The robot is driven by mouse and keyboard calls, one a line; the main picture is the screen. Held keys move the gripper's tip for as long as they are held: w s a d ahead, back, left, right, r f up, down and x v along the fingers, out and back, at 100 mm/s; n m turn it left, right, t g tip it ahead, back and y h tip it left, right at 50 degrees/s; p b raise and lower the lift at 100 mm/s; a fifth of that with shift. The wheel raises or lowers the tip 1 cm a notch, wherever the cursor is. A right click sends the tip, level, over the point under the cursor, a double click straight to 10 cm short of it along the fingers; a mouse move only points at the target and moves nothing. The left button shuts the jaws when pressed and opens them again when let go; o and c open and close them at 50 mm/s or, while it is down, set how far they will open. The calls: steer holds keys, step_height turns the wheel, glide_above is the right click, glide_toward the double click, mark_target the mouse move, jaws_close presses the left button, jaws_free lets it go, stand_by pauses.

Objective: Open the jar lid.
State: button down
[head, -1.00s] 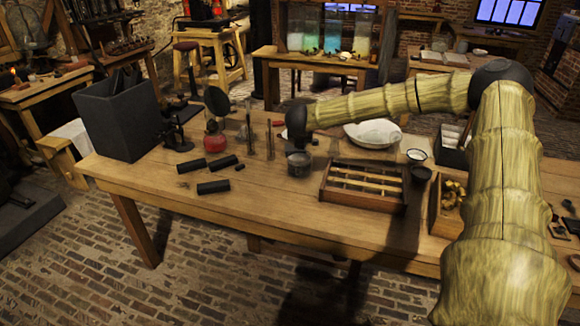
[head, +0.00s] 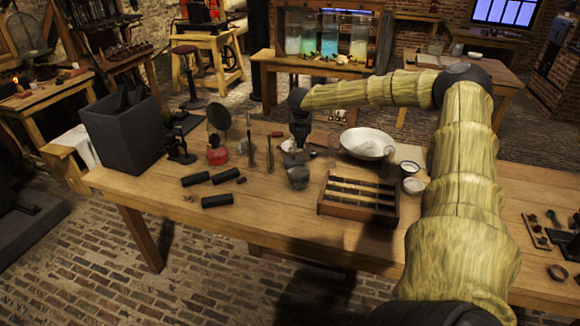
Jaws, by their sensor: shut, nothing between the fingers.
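A small grey, clear-sided jar (head: 298,176) stands upright on the wooden table (head: 260,215), left of the slotted wooden tray. Its top is small and blurred, so I cannot tell whether a lid is on it. My gripper (head: 300,143) points down just above and behind the jar in the picture. It looks shut, with nothing held, and appears apart from the jar. The fingertips are too small to make out well.
A slotted tray (head: 358,200) and a white basin (head: 367,143) lie right of the jar. Black cylinders (head: 217,201), a red lamp (head: 217,155) and a dark box (head: 122,130) are to its left. Thin upright tubes (head: 270,155) stand close by. The front table strip is clear.

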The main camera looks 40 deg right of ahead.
steer(key=shift+w+d+r+b, duration=0.25)
steer(key=shift+w+d+b, duration=0.3)
steer(key=shift+w+d, duration=0.3)
steer(key=shift+w+d+r+b, duration=0.25)
steer(key=shift+w+d+b, duration=0.25)
steer(key=shift+w+d, duration=0.45)
steer(key=shift+d, duration=0.3)
steer(key=shift+r, duration=0.15)
step_height(320, 180, up, 20)
steer(key=a+p, duration=0.1)
steer(key=p, duration=0.8)
steer(key=shift+s, duration=0.35)
